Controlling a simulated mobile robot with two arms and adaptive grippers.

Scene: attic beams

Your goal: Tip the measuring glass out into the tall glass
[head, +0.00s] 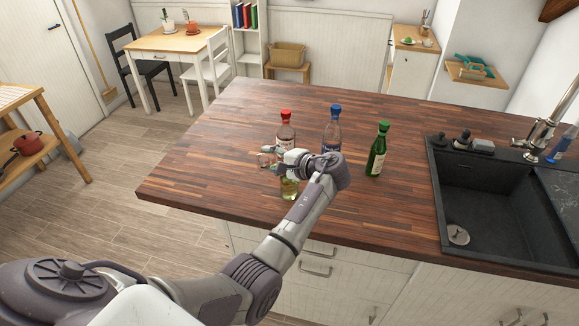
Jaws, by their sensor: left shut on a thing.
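My left gripper (281,160) is over the wooden counter, shut on a small clear glass (265,158), which looks like the measuring glass. It appears tilted, with its far end to the left; its contents are too small to make out. Just below the gripper stands a clear glass (289,188) with yellowish liquid in it, which looks like the tall glass. Its upper part is hidden by my gripper. I cannot tell whether the two glasses touch or whether liquid is flowing. My right gripper is not in view.
A red-capped bottle (286,131) stands close behind the gripper. A blue-capped bottle (332,129) and a green bottle (377,152) stand to the right. A black sink (498,208) is further right. The counter's left part (205,160) is clear.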

